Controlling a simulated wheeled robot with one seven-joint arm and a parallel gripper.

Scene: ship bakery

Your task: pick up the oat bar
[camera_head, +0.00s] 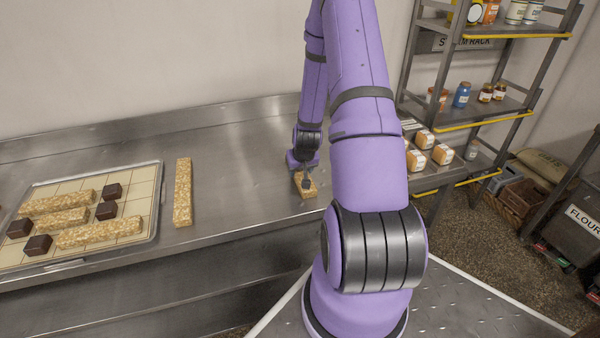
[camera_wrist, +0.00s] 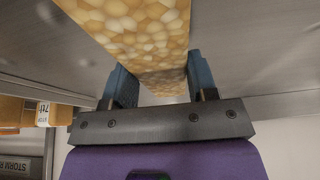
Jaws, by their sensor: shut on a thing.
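An oat bar (camera_head: 308,191), pale and grainy, is at my gripper (camera_head: 305,180) on or just above the steel counter; I cannot tell if it touches the counter. My arm and gripper hide part of it in the head view. In the wrist view the oat bar (camera_wrist: 135,35) runs between the two blue-grey fingers of my gripper (camera_wrist: 160,80), which is shut on it. Another oat bar (camera_head: 183,192) lies alone on the counter to the left. Several items lie on the tray (camera_head: 150,172), among them an oat bar (camera_head: 100,232) near its front.
Dark brown cubes (camera_head: 38,245) sit among the bars on the gridded tray. The steel counter (camera_head: 240,185) is clear between the lone bar and my gripper. A metal rack (camera_head: 480,110) with jars and packets stands at the right. A wall (camera_head: 150,50) closes the back.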

